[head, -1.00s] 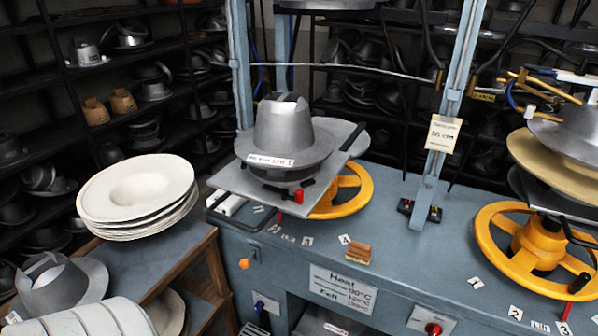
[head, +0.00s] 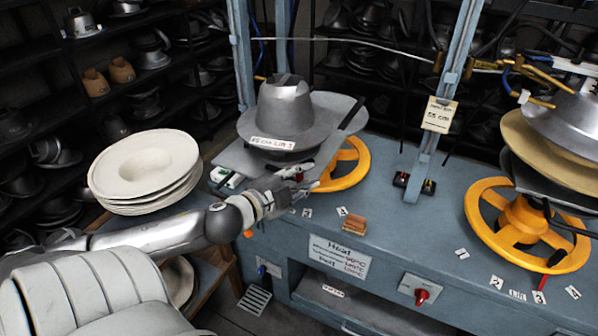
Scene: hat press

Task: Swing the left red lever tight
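The left red lever (head: 299,177) shows as a small red tip at the front right corner of the left press plate, below the metal hat form (head: 283,112). My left gripper (head: 308,177) reaches in from the left, at the front edge of that plate. Its fingers look parted, one above and one below the red tip. Whether they touch it is hard to tell, and most of the lever is hidden by the gripper. My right gripper is not in the head view.
A yellow handwheel (head: 345,166) is just right of my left gripper. A stack of pale felt hats (head: 145,170) stands at the left behind my arm. A small brown block (head: 353,222) lies on the blue-grey bench (head: 400,235). A second press with a yellow wheel (head: 480,225) is at the right.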

